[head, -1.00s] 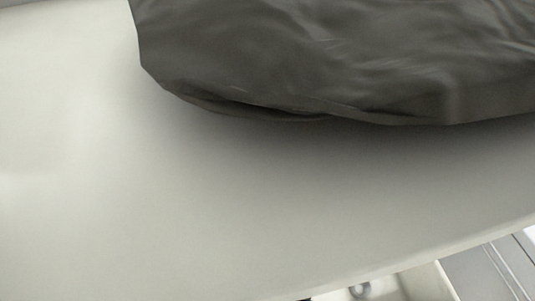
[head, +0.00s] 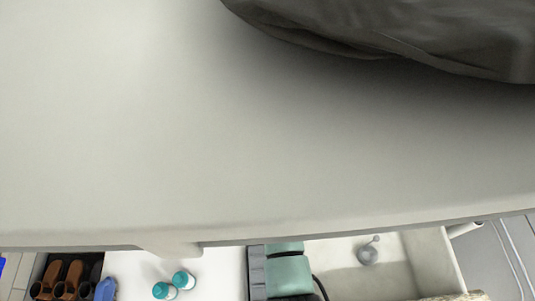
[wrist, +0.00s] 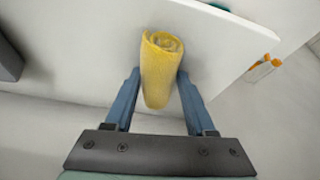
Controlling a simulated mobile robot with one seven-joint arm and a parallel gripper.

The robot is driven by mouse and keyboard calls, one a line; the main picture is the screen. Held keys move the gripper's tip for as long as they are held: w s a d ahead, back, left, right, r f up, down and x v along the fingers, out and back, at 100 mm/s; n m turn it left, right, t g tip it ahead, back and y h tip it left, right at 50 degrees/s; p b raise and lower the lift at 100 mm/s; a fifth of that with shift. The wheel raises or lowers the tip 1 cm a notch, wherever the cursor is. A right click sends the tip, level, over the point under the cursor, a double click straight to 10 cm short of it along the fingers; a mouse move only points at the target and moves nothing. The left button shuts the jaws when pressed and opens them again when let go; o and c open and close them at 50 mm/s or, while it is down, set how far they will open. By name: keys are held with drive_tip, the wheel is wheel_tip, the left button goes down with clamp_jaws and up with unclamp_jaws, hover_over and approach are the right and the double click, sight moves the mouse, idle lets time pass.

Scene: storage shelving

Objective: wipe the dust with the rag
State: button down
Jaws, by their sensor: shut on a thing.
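A yellow rag (wrist: 161,62), rolled into an upright-looking tube, shows at the centre of the wrist view. My gripper (wrist: 158,88) has its two blue fingers on either side of it and is shut on it. The rag's top end is in front of a white board (wrist: 225,50); I cannot tell whether it touches that board. No dust can be made out in either view. The rag and my gripper do not show in the head view.
In the head view, a broad pale surface (head: 150,130) and dark wrinkled material (head: 420,35) fill most of the picture. Below are teal-capped bottles (head: 183,281), brown items (head: 68,280), a green item (head: 289,273) and a grey object (head: 367,252). The wrist view shows orange items (wrist: 264,62).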

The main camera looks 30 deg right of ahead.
drive_tip(key=shift+w+a, duration=0.45)
drive_tip(key=shift+a, duration=0.6)
drive_tip(key=shift+w+a, duration=0.45)
drive_tip(key=shift+a, duration=0.65)
drive_tip(key=shift+w+a, duration=0.45)
drive_tip(key=shift+a, duration=0.6)
drive_tip(key=shift+w+d+f+b, duration=0.1)
drive_tip(key=shift+d+b, duration=0.05)
drive_tip(key=shift+b, duration=0.25)
drive_tip(key=shift+s+d+f+p, duration=0.15)
drive_tip(key=shift+s+d, duration=0.45)
drive_tip(key=shift+d, duration=0.55)
drive_tip(key=shift+s+d+p, duration=0.2)
drive_tip(key=shift+s+d, duration=0.35)
drive_tip(key=shift+d, duration=0.65)
drive_tip(key=shift+s+d+f+p, duration=0.15)
drive_tip(key=shift+s+d, duration=0.45)
drive_tip(key=shift+d, duration=0.55)
drive_tip(key=shift+s+d+r, duration=0.1)
drive_tip(key=shift+s+d, duration=0.2)
drive_tip(key=shift+d, duration=0.5)
drive_tip(key=shift+s+d+r, duration=0.1)
drive_tip(key=shift+s+d, duration=0.2)
drive_tip(key=shift+d, duration=0.45)
drive_tip(key=shift+s+d+r, duration=0.1)
drive_tip(key=shift+s+d, duration=0.2)
drive_tip(key=shift+d, duration=0.6)
drive_tip(key=shift+s+d+r, duration=0.1)
drive_tip(key=shift+s+d, duration=0.15)
drive_tip(key=shift+d, duration=0.65)
